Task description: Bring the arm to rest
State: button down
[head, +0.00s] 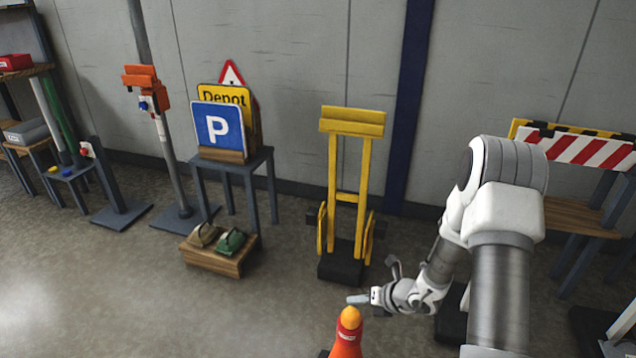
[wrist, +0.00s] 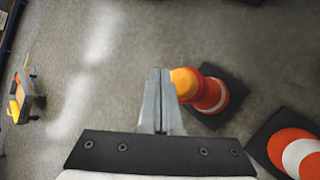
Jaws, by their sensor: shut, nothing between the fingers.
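My gripper (head: 358,299) is shut and empty in the head view, stretched out low to the left at the end of my white and grey arm. It points left, just above and behind the yellow tip of an orange cone (head: 347,338). In the wrist view my gripper's fingers (wrist: 160,75) are pressed together. The cone with the yellow tip (wrist: 185,84) shows right beside them on a dark square base. I cannot tell whether the fingers touch it.
A yellow hand truck (head: 348,185) stands by the wall behind my gripper. A small table (head: 232,165) holds signs, with a low wooden crate (head: 222,262) in front. Another striped cone (wrist: 297,150) stands at right in the wrist view.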

jog(key=s+a+r+n+g, duration=0.1)
jog(key=s+a+r+n, duration=0.2)
jog(key=r+n, duration=0.4)
jog(key=s+a+r+n+g+y, duration=0.1)
jog(key=s+a+r+n, duration=0.1)
jog(key=r+n, duration=0.45)
jog(key=s+a+r+n+g, duration=0.1)
jog(key=s+a+r+n, duration=0.25)
jog(key=r, duration=0.55)
jog(key=s+d+r+n+t+h, duration=0.1)
jog(key=s+d+r+n+h, duration=0.2)
jog(key=s+r+n, duration=0.45)
jog(key=s+d+r+n+t+h, duration=0.1)
jog(key=s+d+r+n+h, duration=0.35)
jog(key=s+n, duration=0.6)
notch_tip(320, 180, up, 23)
jog(key=n+p, duration=0.1)
jog(key=p, duration=2)
jog(key=shift+w+f+p, duration=0.2)
jog(key=shift+p, duration=0.2)
